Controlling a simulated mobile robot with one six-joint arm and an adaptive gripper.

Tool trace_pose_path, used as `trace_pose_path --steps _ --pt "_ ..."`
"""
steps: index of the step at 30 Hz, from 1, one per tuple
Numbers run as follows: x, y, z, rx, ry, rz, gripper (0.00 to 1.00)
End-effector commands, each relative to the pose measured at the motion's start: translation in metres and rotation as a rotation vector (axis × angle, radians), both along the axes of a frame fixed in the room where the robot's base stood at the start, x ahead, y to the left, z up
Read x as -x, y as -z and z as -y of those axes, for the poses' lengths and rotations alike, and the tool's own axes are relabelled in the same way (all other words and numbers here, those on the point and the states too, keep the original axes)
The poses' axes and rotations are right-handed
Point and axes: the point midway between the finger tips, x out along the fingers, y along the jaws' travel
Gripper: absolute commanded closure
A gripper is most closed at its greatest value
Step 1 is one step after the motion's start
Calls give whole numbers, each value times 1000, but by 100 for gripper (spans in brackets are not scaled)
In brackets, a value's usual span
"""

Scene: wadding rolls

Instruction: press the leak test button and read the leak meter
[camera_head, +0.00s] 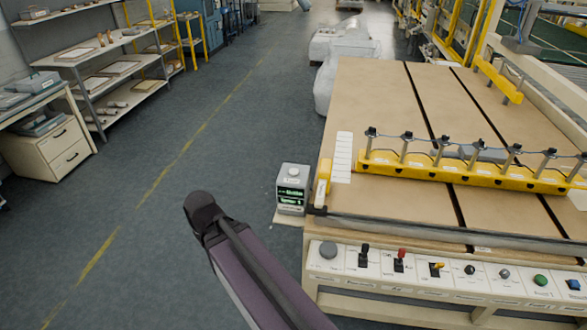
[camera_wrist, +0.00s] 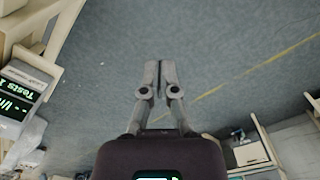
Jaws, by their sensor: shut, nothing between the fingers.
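The leak meter (camera_head: 291,198) is a small grey box with a lit green display, standing beside the front left corner of the big table. A pale round button (camera_head: 293,171) sits on its top. The meter (camera_wrist: 22,98) also shows at the left edge of the wrist view, turned sideways. Its display has a line ending in "l/min" and a line starting "Tests"; the digits are too small to read surely. My gripper (camera_wrist: 160,68) is shut and empty over bare floor, to the right of the meter and apart from it.
The big table (camera_head: 380,100) carries a yellow bar (camera_head: 460,172) with several upright posts. Its front panel (camera_head: 440,272) holds several knobs, levers and buttons. Shelves (camera_head: 110,65) and a drawer cabinet (camera_head: 50,150) stand at left. The floor between is clear.

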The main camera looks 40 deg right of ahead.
Motion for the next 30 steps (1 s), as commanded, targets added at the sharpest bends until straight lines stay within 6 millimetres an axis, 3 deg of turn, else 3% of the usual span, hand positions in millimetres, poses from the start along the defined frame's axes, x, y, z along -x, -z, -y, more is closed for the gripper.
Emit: trace_pose_path --steps 17,23,30 --pt "-10 -2 7 -21 11 12 100" --pt "-36 -6 26 -78 41 49 100" --pt "-81 -17 79 -181 112 138 100"
